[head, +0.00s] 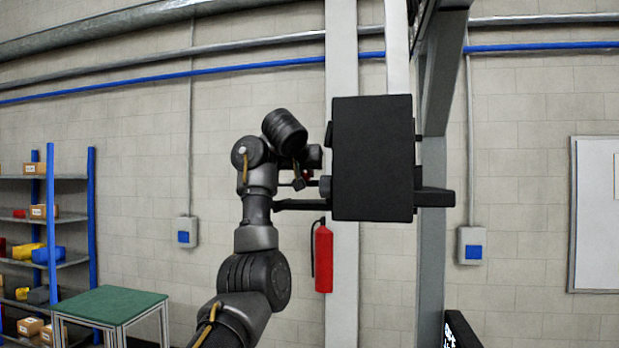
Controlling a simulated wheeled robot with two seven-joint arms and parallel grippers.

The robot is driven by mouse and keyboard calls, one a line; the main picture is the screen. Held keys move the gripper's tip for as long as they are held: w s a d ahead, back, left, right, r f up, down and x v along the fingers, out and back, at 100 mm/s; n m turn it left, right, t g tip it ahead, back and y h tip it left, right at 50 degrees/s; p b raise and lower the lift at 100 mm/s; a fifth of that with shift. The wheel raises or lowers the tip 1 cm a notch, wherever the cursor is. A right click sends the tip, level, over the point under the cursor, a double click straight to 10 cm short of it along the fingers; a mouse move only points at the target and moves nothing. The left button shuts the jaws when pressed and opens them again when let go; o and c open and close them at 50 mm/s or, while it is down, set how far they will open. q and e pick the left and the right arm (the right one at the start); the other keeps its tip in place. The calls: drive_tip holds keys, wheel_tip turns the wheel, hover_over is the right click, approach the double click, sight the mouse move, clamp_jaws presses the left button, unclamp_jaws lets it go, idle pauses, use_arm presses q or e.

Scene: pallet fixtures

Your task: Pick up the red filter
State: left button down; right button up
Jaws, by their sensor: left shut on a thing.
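My left gripper (299,183) is raised in the middle of the head view, at the left side of a black box-shaped fixture (372,158). A small bit of red (308,175) shows at the gripper, mostly hidden by my wrist and the fingers. It looks like part of the red filter, and the gripper is shut on it. I cannot tell whether the filter touches the fixture. My right gripper is not in view.
A red fire extinguisher (324,259) hangs below the fixture by a pale column. A green-topped table (110,304) stands at lower left, beside a blue-post shelf (50,217) with boxes and bins. A grey post (433,240) rises right of the fixture.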

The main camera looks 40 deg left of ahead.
use_arm(q)
wheel_tip(320, 180, up, 9)
drive_tip(key=shift+s+f, duration=0.1)
drive_tip(key=shift+f, duration=0.1)
drive_tip(key=shift+r, duration=0.65)
